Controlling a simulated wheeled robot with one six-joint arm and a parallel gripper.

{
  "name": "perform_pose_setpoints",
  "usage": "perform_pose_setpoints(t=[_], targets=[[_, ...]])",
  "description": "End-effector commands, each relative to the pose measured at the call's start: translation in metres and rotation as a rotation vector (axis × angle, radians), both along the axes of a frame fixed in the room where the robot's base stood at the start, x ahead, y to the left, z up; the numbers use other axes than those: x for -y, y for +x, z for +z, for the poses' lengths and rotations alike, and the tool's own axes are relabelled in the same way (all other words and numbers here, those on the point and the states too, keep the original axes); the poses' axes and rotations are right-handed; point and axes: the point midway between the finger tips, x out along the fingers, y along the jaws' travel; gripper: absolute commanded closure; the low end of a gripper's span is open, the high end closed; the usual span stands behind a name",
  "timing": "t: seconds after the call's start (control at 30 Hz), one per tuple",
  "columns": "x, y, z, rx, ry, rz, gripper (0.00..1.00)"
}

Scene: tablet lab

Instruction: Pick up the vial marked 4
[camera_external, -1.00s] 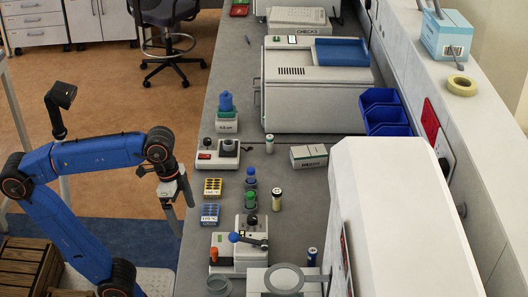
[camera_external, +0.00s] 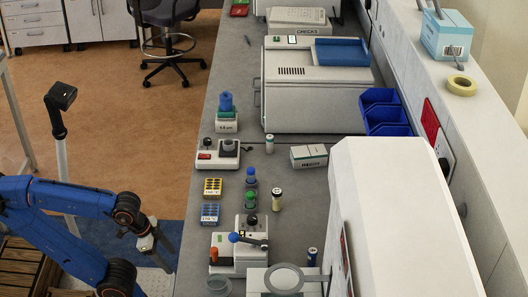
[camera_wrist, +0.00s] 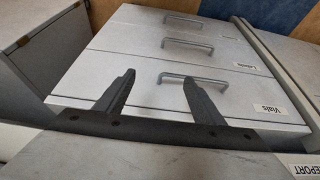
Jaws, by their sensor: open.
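No vial with a readable 4 shows. Several small capped vials stand upright on the grey bench in the external view: one by the back machine (camera_external: 270,144), a pale one near the middle (camera_external: 276,200) and a dark one at the front (camera_external: 312,256). Their marks are too small to read. My gripper (camera_external: 155,248) hangs low, left of the bench. In the wrist view my gripper (camera_wrist: 158,78) is open and empty. Its fingers lie in front of a closed drawer (camera_wrist: 155,98) labelled "Vials" with a metal handle (camera_wrist: 193,81). The inside of the drawer is hidden.
Two more closed drawers with handles sit in the same cabinet. A white housing (camera_external: 395,210) covers the right front.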

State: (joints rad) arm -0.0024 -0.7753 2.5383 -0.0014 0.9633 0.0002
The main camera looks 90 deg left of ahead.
Motion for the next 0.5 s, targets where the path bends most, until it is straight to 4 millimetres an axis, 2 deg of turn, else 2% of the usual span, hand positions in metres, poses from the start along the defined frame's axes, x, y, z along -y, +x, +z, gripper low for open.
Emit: perform_pose_setpoints(t=[0.03,0.07,0.1,0.37,0.43,0.5], targets=[[0.0,0.0,0.0,0.0,0.0,0.0,0.47],[0.0,0.0,0.0,0.0,0.0,0.0,0.54],[0.0,0.0,0.0,0.0,0.0,0.0,0.55],[0.0,0.0,0.002,-0.001,0.0,0.001,0.55],[0.0,0.001,0.008,0.001,0.0,0.001,0.55],[0.0,0.001,0.024,0.003,0.0,0.001,0.55]])
